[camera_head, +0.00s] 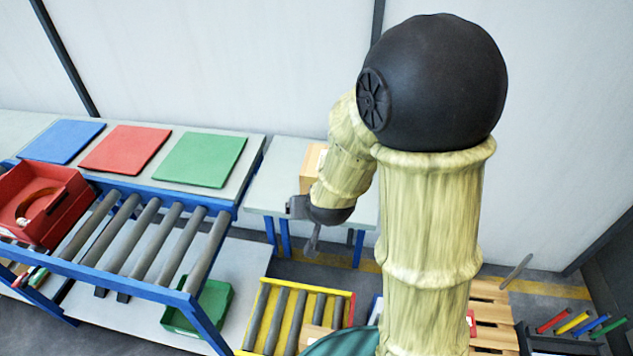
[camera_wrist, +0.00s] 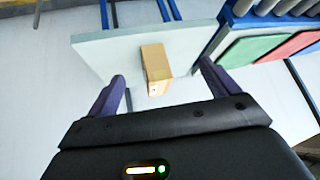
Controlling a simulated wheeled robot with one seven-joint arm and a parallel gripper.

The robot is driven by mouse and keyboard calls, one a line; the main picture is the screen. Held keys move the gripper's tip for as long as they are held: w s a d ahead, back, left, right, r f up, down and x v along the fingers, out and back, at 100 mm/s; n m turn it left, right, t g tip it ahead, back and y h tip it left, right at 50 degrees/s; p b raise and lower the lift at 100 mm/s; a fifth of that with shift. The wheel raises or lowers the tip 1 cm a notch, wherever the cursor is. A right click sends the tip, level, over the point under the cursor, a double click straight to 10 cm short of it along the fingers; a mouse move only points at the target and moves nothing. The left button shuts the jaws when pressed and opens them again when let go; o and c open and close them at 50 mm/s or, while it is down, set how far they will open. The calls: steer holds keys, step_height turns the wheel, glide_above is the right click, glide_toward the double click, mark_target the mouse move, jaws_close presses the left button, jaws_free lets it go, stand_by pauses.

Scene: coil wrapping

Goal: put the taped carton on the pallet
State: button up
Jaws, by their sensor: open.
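A tan carton (camera_wrist: 153,62) stands on a pale table (camera_wrist: 95,48), with a small pale mark on its near end. It also shows in the head view (camera_head: 312,166), partly hidden behind my arm; I cannot make out tape on it. My gripper (camera_wrist: 162,72) is open and empty, its two dark fingers apart, with the carton seen between them but beyond the tips. In the head view my gripper (camera_head: 303,222) hangs at the table's front edge. The wooden pallet (camera_head: 492,312) is at the lower right, partly hidden by my arm.
A yellow-framed roller conveyor (camera_head: 262,310) carries another tan box, mostly hidden. A blue-framed roller line (camera_head: 150,240) holds a red bin (camera_head: 40,200); blue, red and green mats lie behind it. A rack of coloured rods (camera_head: 580,325) stands right of the pallet.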

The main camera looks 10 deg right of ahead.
mark_target(311, 177)
steer(key=w+a+f+m+t+h+b, duration=0.1)
steer(key=w+f+m+t+h+b, duration=0.2)
steer(key=t, duration=0.6)
step_height(311, 177, down, 4)
steer(key=w+h+b, duration=0.2)
steer(key=h+b, duration=0.2)
steer(key=shift+w+a+r, duration=0.15)
steer(key=shift+w+a, duration=0.1)
steer(key=shift+w, duration=0.05)
steer(key=p+x, duration=0.2)
steer(key=x, duration=1)
steer(key=shift+r, duration=0.15)
steer(key=shift+w, duration=0.15)
